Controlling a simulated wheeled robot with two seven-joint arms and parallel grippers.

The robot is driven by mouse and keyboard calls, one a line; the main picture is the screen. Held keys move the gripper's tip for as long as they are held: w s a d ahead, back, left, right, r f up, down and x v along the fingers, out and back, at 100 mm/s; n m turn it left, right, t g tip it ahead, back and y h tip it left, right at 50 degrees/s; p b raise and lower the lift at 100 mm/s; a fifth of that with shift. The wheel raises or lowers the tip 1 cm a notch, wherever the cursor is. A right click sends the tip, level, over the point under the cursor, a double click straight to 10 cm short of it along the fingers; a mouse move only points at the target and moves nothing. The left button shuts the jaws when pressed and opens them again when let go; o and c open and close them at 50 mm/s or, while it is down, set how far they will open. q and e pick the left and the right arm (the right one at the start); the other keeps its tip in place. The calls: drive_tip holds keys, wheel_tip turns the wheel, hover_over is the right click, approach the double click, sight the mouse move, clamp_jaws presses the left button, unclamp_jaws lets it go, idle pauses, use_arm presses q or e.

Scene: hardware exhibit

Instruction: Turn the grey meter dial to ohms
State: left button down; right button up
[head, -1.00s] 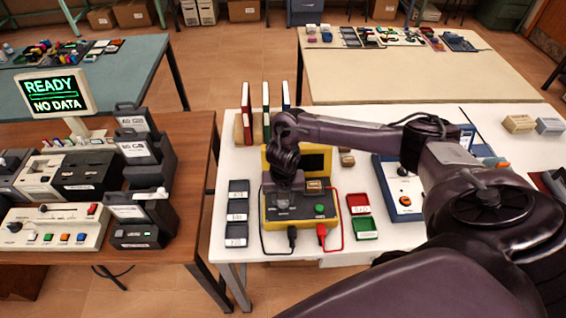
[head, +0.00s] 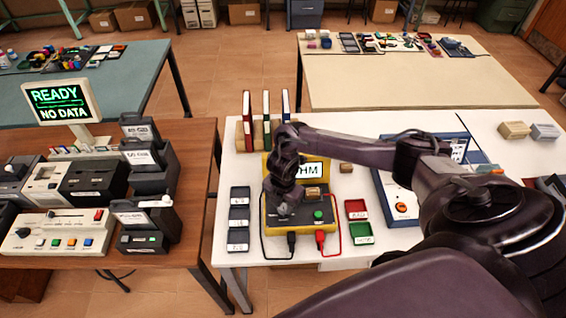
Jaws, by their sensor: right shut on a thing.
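The yellow meter (head: 333,228) stands on the white table, with a grey front panel, a green button (head: 318,214) and a raised screen (head: 314,170). The screen is lit white and shows the letters "HM"; my right arm hides its left part. My right gripper (head: 284,206) points down over the left of the grey panel. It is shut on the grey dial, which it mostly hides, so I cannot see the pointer. My left gripper is not in view.
Black and red plugs (head: 320,237) with leads sit at the meter's front. Grey trays (head: 239,217) lie left of it, red and green trays (head: 357,210) right. A blue device (head: 398,200) stands further right, partly behind my arm. Books (head: 266,115) stand behind.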

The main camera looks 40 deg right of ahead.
sight(283, 207)
drive_tip(key=shift+w+r+m+p, duration=0.1)
drive_tip(key=shift+m+p, duration=0.3)
drive_tip(key=shift+m, duration=0.5)
drive_tip(key=o, duration=1)
wheel_tip(283, 207, up, 8)
drive_tip(key=shift+f+b, duration=0.15)
drive_tip(key=shift+b, duration=0.3)
